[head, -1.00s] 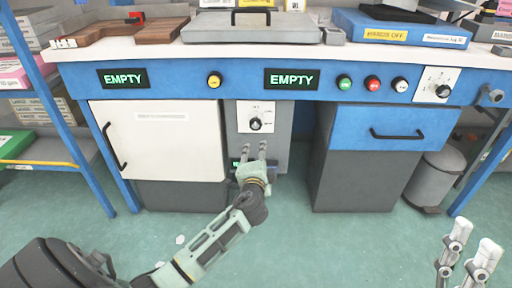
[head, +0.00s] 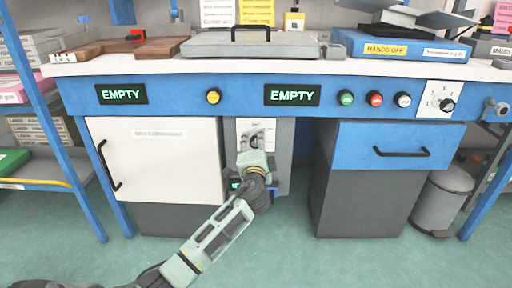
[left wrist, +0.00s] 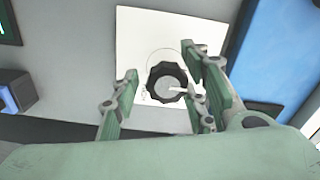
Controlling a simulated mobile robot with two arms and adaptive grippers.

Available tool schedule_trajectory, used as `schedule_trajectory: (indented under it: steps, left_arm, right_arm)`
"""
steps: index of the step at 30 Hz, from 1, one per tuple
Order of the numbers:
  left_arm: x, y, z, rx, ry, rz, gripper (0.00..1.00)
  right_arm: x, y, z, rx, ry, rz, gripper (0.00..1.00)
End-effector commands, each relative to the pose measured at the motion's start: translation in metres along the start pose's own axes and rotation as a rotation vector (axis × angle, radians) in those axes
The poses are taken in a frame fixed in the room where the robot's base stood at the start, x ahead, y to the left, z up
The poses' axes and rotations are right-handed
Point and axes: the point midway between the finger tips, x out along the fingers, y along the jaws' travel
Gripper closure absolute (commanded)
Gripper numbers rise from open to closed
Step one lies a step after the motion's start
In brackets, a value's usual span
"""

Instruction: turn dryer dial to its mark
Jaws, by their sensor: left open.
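The dryer dial is a black scalloped knob with a grey centre, on a white plate. It shows in the left wrist view (left wrist: 167,85). A white pointer line runs from its centre toward the right of that picture. Small lettering sits at its left edge. In the head view the white plate (head: 243,126) is on the grey panel under the bench, and my gripper largely hides the knob. My left gripper (head: 259,134) is open in front of the plate. In the left wrist view its fingers (left wrist: 160,80) stand on either side of the knob; contact cannot be told. My right gripper is out of view.
A white cabinet door (head: 160,160) is left of the panel and a blue drawer (head: 395,145) with a black handle is to the right. Another black dial (head: 447,104) sits on the bench's blue front. A grey bin (head: 440,200) stands at the right.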

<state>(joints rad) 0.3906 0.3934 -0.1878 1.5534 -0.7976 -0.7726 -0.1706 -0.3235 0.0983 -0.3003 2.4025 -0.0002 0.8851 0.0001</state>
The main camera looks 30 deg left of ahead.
Motion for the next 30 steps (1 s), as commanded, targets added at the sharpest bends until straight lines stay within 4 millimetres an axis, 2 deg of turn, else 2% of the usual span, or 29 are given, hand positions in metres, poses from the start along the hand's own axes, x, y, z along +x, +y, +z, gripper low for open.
schedule_trajectory:
  steps: [5, 19, 30]
  left_arm:
    - [-0.0001, 0.0001, -0.0001, 0.0, 0.0, 0.0, 0.59]
    - [-0.0007, 0.0023, 0.0003, 0.001, 0.0, 0.004, 0.99]
    - [-0.0013, 0.0024, 0.0006, 0.067, -0.002, 0.009, 1.0]
  right_arm:
    - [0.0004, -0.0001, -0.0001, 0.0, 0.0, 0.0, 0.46]
    - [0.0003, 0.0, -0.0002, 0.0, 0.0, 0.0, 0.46]
    - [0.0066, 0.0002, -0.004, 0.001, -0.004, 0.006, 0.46]
